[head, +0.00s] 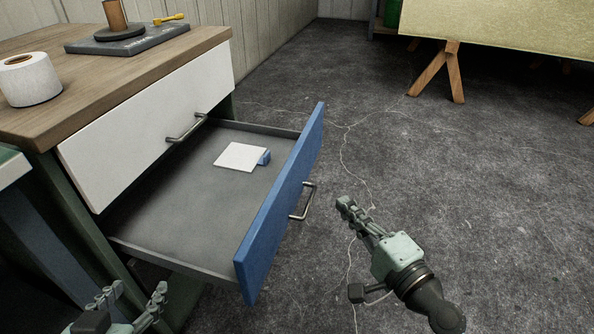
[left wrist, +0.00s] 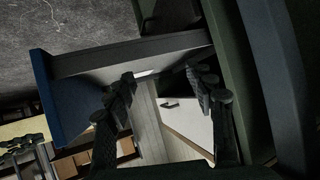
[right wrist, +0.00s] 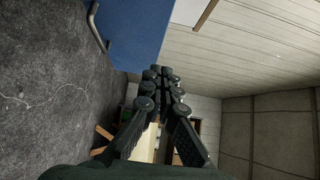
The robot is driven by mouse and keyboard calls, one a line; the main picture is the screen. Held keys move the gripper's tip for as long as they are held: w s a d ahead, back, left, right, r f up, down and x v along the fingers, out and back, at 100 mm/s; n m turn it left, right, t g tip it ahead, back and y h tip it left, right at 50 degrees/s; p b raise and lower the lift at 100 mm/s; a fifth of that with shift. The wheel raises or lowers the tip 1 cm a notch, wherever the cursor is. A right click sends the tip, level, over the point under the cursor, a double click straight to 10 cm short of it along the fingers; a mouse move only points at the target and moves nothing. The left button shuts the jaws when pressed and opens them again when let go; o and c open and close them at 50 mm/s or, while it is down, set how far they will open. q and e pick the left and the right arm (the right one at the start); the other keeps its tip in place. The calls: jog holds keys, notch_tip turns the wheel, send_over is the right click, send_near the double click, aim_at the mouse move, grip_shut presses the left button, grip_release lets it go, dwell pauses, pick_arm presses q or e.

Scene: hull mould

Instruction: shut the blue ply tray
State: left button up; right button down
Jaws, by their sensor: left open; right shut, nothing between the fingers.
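The blue ply tray (head: 283,205) is a drawer with a blue front and a grey inside, pulled well out of the wooden-topped bench. A metal bar handle (head: 305,202) is on its blue front. My right gripper (head: 345,204) is shut and empty, in front of the blue front and a little right of the handle, apart from it. In the right wrist view the blue front (right wrist: 135,30) and handle (right wrist: 97,27) are at upper left. My left gripper (head: 133,297) is open and empty at the lower left, near the tray's near side; the tray (left wrist: 62,95) also shows in the left wrist view.
A white card (head: 240,157) and a small blue piece (head: 264,157) lie in the tray. A shut white drawer (head: 150,125) is above it. A white roll (head: 29,80) stands on the bench top (head: 120,65). The floor (head: 420,160) to the right is clear up to a trestle (head: 452,72).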

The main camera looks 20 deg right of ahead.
aim_at(293, 165)
jog(key=w+a, duration=0.1)
jog(key=w, duration=0.2)
jog(key=w+a+p, duration=0.1)
jog(key=w+a, duration=0.1)
jog(key=w, duration=0.2)
jog(key=w+a+p, duration=0.1)
jog(key=w, duration=0.3)
jog(key=shift+a+r, duration=0.1)
jog(key=shift+a, duration=0.15)
pick_arm(q)
jog(key=s+a+f+n+g+y, duration=0.1)
jog(key=s+a+f+g+y, duration=0.2)
jog(key=s+a+f+g, duration=0.4)
jog(key=shift+s+a+p, duration=0.3)
jog(key=shift+s+a, duration=1.15)
jog(key=shift+s, duration=0.25)
pick_arm(e)
jog(key=shift+w+a, duration=0.15)
jog(key=shift+a, duration=0.2)
pick_arm(q)
jog(key=shift+a, duration=0.15)
pick_arm(e)
jog(key=shift+w, duration=0.15)
